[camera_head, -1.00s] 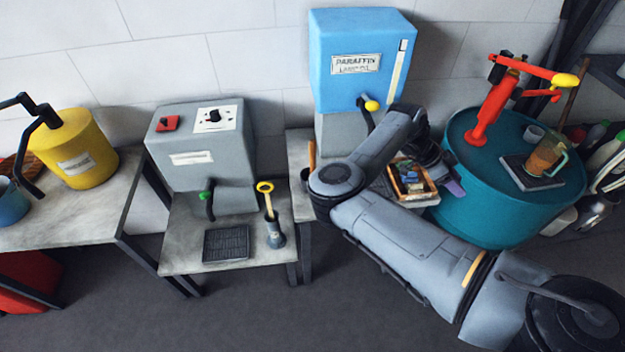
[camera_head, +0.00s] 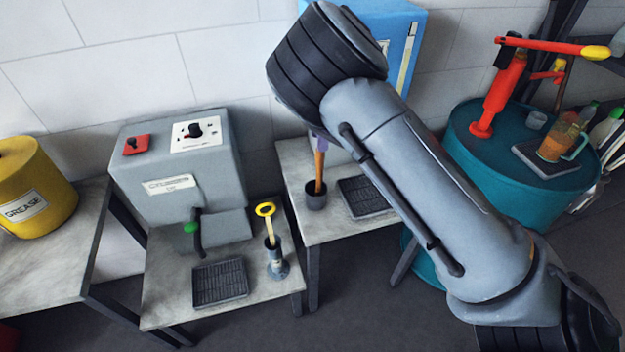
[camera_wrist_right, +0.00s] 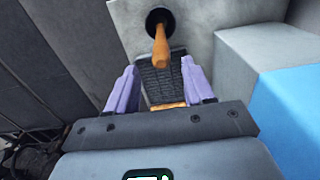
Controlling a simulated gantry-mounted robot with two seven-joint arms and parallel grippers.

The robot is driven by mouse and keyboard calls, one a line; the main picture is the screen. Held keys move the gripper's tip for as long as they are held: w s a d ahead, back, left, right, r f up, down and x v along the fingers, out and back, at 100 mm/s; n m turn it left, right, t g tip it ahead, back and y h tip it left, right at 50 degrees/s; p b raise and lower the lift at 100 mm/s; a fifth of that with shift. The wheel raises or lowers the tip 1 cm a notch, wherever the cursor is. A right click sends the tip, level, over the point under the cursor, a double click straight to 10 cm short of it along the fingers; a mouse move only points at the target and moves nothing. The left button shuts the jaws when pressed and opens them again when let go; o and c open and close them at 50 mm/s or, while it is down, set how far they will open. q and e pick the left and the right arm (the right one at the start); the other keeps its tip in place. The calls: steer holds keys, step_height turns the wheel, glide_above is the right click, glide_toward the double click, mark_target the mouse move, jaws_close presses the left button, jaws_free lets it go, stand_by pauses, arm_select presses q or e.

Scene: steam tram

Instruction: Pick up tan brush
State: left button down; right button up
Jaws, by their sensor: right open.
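The tan brush (camera_head: 319,172) stands upright in a small dark cup (camera_head: 316,198) on the middle table; only its handle shows, and the lower end is hidden in the cup. In the right wrist view the brush handle (camera_wrist_right: 161,48) points towards the camera from the cup. My right gripper (camera_wrist_right: 158,68) is open, with its purple fingers apart and the handle between and just beyond the tips. In the head view my right arm hides most of this gripper; a bit of purple finger shows at the handle's top. My left gripper is not in view.
A dark drip grid (camera_head: 365,197) lies right of the cup. The grey machine (camera_head: 180,175) and a yellow-handled tool in a holder (camera_head: 277,262) stand to the left. The blue paraffin tank (camera_head: 408,45) is behind my arm. A teal drum (camera_head: 470,150) stands right.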

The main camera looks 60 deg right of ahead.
mark_target(319, 160)
step_height(319, 160, down, 4)
steer(key=shift+s+r, duration=0.1)
steer(key=shift+r, duration=0.05)
steer(key=shift+f+b, duration=0.3)
steer(key=shift+f, duration=0.15)
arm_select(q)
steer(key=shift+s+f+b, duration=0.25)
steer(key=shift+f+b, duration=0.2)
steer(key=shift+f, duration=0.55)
arm_select(e)
steer(key=shift+f, duration=2.4)
jaws_close()
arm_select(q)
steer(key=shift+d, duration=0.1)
arm_select(e)
steer(key=shift+r, duration=0.15)
